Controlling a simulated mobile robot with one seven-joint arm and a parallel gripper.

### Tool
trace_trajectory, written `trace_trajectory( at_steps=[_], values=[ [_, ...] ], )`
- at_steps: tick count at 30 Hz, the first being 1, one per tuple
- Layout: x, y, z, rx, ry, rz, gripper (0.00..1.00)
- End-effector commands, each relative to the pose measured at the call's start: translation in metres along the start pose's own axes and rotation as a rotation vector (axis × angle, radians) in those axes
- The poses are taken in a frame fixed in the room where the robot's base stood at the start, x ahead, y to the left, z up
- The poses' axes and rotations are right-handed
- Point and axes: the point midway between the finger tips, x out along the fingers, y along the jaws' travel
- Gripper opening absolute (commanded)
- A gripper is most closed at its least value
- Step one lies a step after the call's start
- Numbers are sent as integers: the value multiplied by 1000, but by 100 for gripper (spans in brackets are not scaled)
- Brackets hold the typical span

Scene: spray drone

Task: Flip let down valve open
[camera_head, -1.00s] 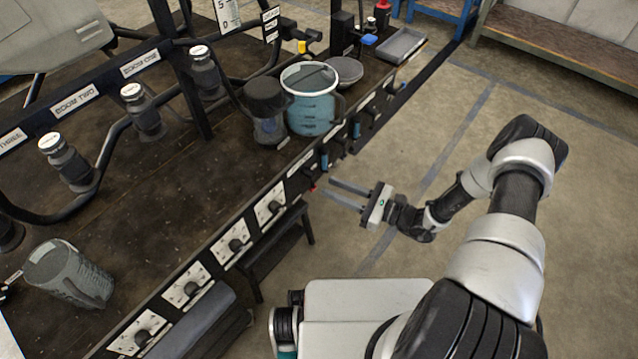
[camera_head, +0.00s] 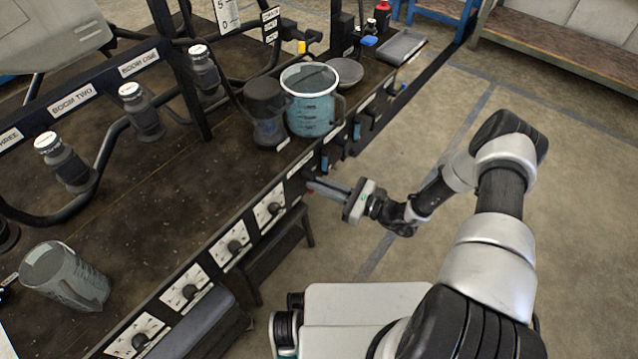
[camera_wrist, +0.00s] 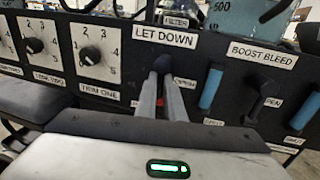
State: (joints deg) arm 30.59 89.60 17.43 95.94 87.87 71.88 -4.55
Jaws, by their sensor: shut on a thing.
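The let down valve (camera_wrist: 162,63) shows in the wrist view as a dark handle under the white "LET DOWN" label (camera_wrist: 165,38). A small label that seems to read "OPEN" (camera_wrist: 185,80) sits just right of it. My gripper (camera_wrist: 164,84) has its two fingers close together on the handle, shut on it. The fingers hide much of the handle, so I cannot tell its exact angle. In the head view my gripper (camera_head: 312,186) meets the front panel of the bench, and the valve is too small and covered there.
Right of the valve are a blue handle (camera_wrist: 211,88) and the black boost bleed handle (camera_wrist: 256,100). Left of it is the trim one knob (camera_wrist: 90,56). A blue measuring jug (camera_head: 311,112) and a dark jar (camera_head: 267,112) stand on the bench above.

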Motion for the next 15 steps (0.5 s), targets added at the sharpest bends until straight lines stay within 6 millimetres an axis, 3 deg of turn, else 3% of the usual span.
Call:
trace_trajectory(
  at_steps=[15],
  values=[
    [2,-4,10,-134,7,0,0]
  ],
)
